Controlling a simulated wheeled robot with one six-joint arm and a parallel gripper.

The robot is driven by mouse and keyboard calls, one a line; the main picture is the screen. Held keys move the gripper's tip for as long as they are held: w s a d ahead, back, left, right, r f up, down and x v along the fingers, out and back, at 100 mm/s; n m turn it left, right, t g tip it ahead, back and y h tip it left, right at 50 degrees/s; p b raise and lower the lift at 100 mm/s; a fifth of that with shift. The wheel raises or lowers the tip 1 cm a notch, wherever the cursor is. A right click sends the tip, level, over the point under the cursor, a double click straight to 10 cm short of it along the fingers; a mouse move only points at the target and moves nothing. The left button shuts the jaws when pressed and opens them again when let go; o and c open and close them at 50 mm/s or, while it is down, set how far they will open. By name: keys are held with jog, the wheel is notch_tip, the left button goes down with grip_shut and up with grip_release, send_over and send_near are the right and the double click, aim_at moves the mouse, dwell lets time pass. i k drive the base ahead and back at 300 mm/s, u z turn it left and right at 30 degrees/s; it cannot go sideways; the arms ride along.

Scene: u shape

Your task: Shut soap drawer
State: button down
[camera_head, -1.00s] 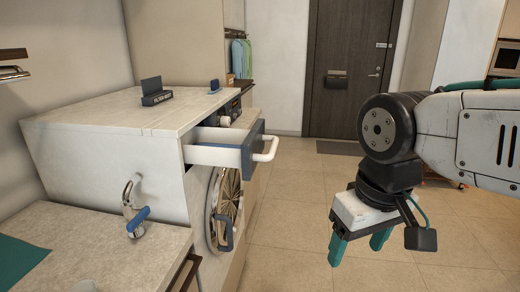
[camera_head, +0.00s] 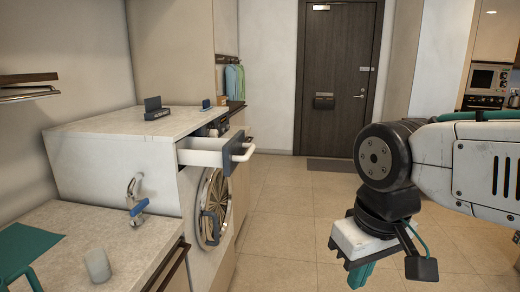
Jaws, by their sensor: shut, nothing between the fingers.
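The soap drawer (camera_head: 204,156) is pulled out from the upper front of the washing machine (camera_head: 100,166). Its inside is white, its front is dark blue-grey, and a white handle (camera_head: 243,152) sticks out from that front. My gripper (camera_head: 358,276) hangs at the right of the view, pointing down, over the floor and well apart from the drawer. Its teal fingers are together with nothing between them.
The round washer door (camera_head: 213,205) is below the drawer. A counter (camera_head: 115,245) with a tap (camera_head: 136,201) and a white cup (camera_head: 97,265) stands in front at left. The tiled floor (camera_head: 285,205) between drawer and gripper is clear. A dark door (camera_head: 338,80) is behind.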

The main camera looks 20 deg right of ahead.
aim_at(226, 154)
jog(key=z, duration=0.25)
jog(key=i, duration=1.1)
jog(key=z, duration=0.05)
